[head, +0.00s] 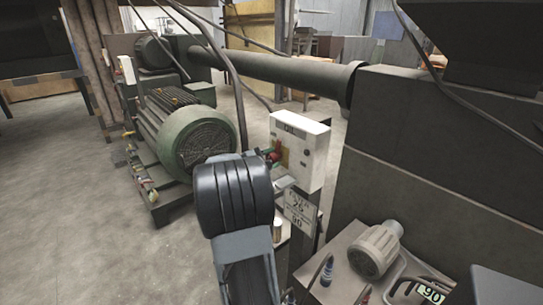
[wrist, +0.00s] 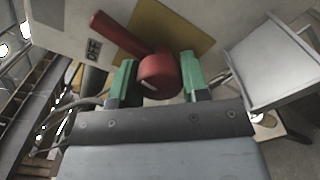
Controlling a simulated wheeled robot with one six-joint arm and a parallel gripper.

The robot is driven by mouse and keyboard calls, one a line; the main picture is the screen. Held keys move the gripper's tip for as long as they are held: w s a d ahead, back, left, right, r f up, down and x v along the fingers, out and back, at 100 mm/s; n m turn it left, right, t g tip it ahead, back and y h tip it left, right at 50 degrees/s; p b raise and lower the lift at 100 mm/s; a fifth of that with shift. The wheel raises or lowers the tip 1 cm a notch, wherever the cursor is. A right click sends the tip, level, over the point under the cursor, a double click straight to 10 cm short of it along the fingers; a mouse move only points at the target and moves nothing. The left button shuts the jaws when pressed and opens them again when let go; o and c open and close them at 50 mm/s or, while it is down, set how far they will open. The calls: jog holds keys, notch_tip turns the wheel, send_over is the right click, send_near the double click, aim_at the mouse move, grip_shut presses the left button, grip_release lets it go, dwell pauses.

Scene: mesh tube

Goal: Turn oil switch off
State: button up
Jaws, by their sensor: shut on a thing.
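The oil switch is a red rotary switch with a round knob (wrist: 157,77) and a red bar (wrist: 120,34) that points to the upper left in the wrist view. An OFF label (wrist: 93,49) sits beside the bar, left of the knob. The switch is on a yellow plate (wrist: 190,36) on a pale control box (head: 301,150). In the head view the red switch (head: 272,155) shows small at the box's left side. My gripper (wrist: 158,84) has its green fingers on either side of the knob and is shut on it. My arm hides much of the gripper in the head view.
A large green motor (head: 185,133) stands left of the box. A long pipe (head: 275,72) runs behind it to a dark block (head: 430,140). A small motor (head: 375,250) and cables are at the lower right. The floor (head: 60,180) at left is open.

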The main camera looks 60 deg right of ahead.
jog(key=shift+s+f+n+p, duration=0.1)
jog(key=shift+n+p, duration=0.3)
jog(key=shift+n, duration=0.4)
jog(key=o, duration=0.9)
jog(key=shift+a, duration=0.1)
jog(key=v, duration=1.3)
jog(key=shift+a, duration=0.3)
jog(key=shift+w, duration=0.25)
